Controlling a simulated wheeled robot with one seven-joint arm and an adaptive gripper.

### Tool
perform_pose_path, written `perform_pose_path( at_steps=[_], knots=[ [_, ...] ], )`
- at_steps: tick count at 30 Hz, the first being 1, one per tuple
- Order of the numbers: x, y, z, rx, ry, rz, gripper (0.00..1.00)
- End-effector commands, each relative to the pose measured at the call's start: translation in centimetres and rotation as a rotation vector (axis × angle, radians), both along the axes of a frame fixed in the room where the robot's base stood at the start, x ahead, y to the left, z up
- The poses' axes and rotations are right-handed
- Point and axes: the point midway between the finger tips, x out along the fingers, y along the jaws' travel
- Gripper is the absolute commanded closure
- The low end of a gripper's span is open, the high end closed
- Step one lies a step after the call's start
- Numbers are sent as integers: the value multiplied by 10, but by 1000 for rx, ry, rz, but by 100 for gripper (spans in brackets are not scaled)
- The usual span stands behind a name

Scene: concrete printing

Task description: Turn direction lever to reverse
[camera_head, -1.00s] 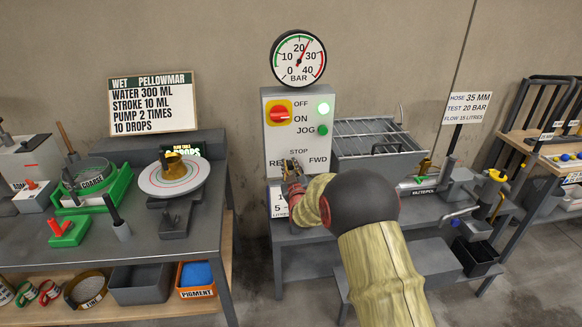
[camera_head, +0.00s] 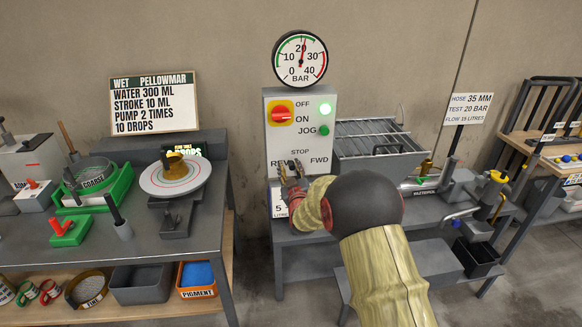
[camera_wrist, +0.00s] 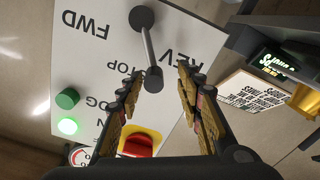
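The grey-white control panel (camera_head: 314,110) stands upright at the middle, with STOP, FWD and a partly covered REV label low on its face. In the wrist view the direction lever (camera_wrist: 148,48) is a metal rod with a dark round pivot and a dark knob. Its knob end lies by the STOP label, between STOP and REV (camera_wrist: 176,68). My gripper (camera_wrist: 160,72) is open, with one finger on each side of the knob in the picture. I cannot tell whether either finger touches it. In the head view my gripper (camera_head: 289,168) covers the lever.
Above the panel a pressure gauge (camera_head: 300,58) reads about 20 bar. A red knob on a yellow plate (camera_head: 281,113) and a green JOG button (camera_head: 325,130) sit above the lever; a light glows green. A gridded hopper (camera_head: 378,138) stands to the right.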

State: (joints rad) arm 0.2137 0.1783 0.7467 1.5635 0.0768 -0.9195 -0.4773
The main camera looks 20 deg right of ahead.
Motion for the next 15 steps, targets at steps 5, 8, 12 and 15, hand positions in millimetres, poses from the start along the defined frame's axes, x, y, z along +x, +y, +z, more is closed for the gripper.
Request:
perform_pose_path(
  at_steps=[5, 8, 12, 15],
  knots=[
    [-33, 6, 1, 2, -1, -4, 64],
    [-53, 11, 2, 2, -1, -5, 64],
    [-77, 16, 2, 3, -2, -7, 64],
    [-90, 19, 2, 2, -2, -8, 64]
  ],
)
